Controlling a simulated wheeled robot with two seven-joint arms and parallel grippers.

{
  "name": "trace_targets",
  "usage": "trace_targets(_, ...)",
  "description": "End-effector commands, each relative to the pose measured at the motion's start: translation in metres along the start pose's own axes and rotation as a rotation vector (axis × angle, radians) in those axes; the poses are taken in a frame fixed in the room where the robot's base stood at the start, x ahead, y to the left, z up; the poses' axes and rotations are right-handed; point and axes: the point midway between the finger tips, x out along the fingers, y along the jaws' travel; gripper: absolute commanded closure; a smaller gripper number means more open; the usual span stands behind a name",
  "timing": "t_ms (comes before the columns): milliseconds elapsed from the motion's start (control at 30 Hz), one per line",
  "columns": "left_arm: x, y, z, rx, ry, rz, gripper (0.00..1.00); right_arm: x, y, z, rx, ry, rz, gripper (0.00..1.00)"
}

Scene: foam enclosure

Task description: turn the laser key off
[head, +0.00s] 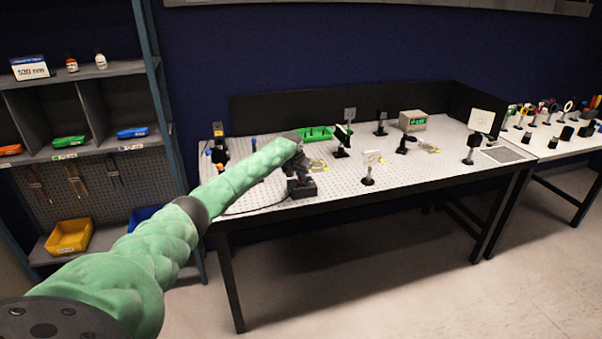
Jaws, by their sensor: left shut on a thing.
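My left arm reaches in from the lower left to the front edge of the perforated optical table (236,181). My left gripper (301,176) is dark and points down at a small black box (303,190) near that edge. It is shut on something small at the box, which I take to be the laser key. The key itself is hidden by the gripper and too small to make out, so its angle cannot be told. A beige unit with a lit green display (412,121) stands at the back of the table. My right gripper is not in view.
Several mounted optics stand around, among them a white card on a post (369,162) and a larger white screen (480,120). A green tray (315,133) lies behind my gripper. Shelves with bins (72,236) stand at left. A second table (570,147) is at right.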

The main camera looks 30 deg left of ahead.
Motion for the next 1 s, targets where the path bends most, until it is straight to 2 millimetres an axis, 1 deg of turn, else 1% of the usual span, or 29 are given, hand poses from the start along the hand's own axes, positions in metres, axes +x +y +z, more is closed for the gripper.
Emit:
trace_targets(33, -0.003, 0.001, -0.001, -0.040, 0.001, -0.015, 1.00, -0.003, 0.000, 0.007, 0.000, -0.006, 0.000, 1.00)
trace_targets(233, -0.002, 0.002, -0.002, -0.217, 0.001, -0.089, 1.00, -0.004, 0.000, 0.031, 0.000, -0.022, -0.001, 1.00)
trace_targets(500, -0.002, 0.004, -0.002, -0.446, 0.001, -0.183, 1.00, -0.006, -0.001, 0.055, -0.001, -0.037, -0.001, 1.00)
trace_targets(700, -0.001, 0.004, -0.002, -0.589, 0.001, -0.243, 1.00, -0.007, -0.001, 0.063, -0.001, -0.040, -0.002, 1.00)
trace_targets(1000, -0.001, 0.004, -0.003, -0.723, 0.002, -0.299, 1.00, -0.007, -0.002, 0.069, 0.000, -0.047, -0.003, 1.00)
